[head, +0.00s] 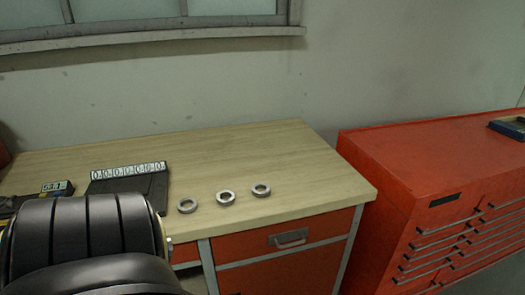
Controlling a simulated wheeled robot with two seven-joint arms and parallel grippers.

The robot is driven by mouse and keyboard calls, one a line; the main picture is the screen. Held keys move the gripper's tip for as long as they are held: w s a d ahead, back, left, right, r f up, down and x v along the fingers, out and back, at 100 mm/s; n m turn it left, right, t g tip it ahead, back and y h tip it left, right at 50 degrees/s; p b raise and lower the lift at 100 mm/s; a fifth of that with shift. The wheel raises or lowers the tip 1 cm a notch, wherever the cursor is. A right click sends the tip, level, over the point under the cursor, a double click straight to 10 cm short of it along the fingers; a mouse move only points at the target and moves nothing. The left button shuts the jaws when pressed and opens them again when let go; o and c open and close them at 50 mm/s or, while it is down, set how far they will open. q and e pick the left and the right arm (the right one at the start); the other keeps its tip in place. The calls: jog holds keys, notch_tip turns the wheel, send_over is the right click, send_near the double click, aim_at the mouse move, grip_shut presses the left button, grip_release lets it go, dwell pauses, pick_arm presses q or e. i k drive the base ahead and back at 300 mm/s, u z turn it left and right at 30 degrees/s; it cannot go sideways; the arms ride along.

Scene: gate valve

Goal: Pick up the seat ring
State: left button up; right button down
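Three metal rings lie apart in a row on the wooden workbench (240,155). The left ring (180,208) is nearest the bench's front edge, the middle ring (219,199) looks a little thicker, and the right ring (254,191) is similar to the left one. I cannot tell which of them is the seat ring. A black ribbed arm part of mine fills the lower left of the head view and hides part of the bench. Neither gripper shows.
A black block with a numbered white strip (128,170) stands left of the rings, beside a small dark and yellow item (57,188). A red tool cabinet (430,160) stands right of the bench, with a blue tray (508,128) on top. The bench behind the rings is clear.

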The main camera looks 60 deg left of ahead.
aim_at(221, 202)
jog(key=u, duration=0.8)
jog(key=i, duration=1.1)
jog(key=u, duration=1.2)
